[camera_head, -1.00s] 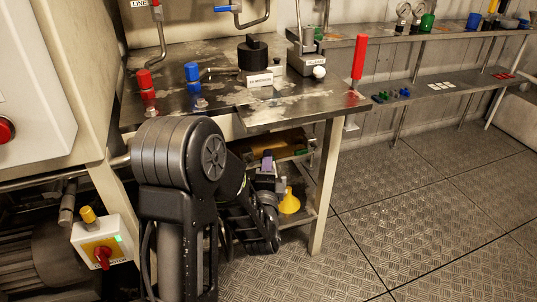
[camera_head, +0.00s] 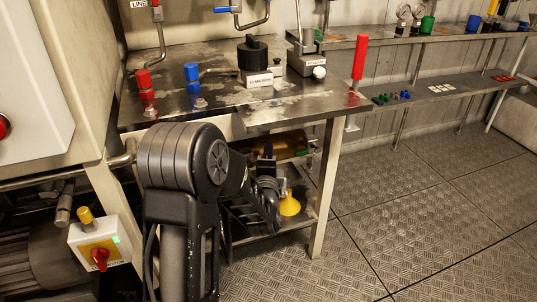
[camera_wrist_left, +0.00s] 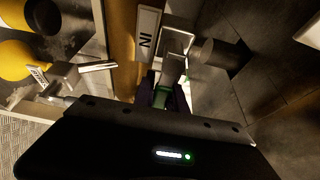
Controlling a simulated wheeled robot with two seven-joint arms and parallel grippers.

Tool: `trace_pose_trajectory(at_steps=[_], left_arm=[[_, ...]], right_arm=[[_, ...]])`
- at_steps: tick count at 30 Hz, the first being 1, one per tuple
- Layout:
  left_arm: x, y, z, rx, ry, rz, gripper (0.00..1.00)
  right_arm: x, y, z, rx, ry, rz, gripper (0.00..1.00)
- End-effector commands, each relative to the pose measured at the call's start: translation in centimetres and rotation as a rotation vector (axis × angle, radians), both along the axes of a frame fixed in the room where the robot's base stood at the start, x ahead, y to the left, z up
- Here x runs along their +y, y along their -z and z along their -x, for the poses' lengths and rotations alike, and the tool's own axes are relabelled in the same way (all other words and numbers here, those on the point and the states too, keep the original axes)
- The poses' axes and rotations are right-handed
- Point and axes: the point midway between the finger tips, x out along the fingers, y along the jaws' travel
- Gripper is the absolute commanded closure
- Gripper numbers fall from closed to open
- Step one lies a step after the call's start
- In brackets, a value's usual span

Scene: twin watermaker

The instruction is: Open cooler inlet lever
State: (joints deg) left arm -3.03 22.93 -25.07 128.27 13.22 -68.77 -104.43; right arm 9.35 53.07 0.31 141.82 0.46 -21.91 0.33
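Below the bench in the head view, my left gripper (camera_head: 268,154) reaches in by the lower shelf, mostly hidden behind my forearm. In the left wrist view, its two dark fingers (camera_wrist_left: 163,94) stand a little apart. A metal lever-like part (camera_wrist_left: 172,68) with a green piece (camera_wrist_left: 161,97) lies at and between the fingertips. A white label reading "IN" (camera_wrist_left: 148,35) is beside it. I cannot tell whether the fingers touch or grip the part. The lever is not clear in the head view. My right gripper is not in view.
A second metal lever-like part with a label (camera_wrist_left: 62,77) is at left in the wrist view. A yellow funnel (camera_head: 289,205) stands on the lower shelf (camera_head: 250,238). The bench leg (camera_head: 326,190) is right of the gripper. The floor at right is free.

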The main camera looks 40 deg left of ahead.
Motion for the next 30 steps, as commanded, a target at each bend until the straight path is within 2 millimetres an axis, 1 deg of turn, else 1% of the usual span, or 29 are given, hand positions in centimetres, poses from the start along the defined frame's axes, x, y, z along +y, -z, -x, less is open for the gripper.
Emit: trace_pose_trajectory(at_steps=[1,4,5,30], left_arm=[[-0.01,0.02,0.01,0.001,0.0,0.001,0.9],[-0.01,0.03,0.01,0.001,0.0,0.001,0.99],[-0.01,0.03,0.02,0.001,0.0,0.001,1.0],[-0.02,0.08,0.03,0.002,0.0,0.001,1.0]], right_arm=[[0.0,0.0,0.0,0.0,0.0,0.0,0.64],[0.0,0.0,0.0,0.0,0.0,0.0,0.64],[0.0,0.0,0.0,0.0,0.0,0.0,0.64],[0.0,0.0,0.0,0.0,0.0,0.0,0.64]])
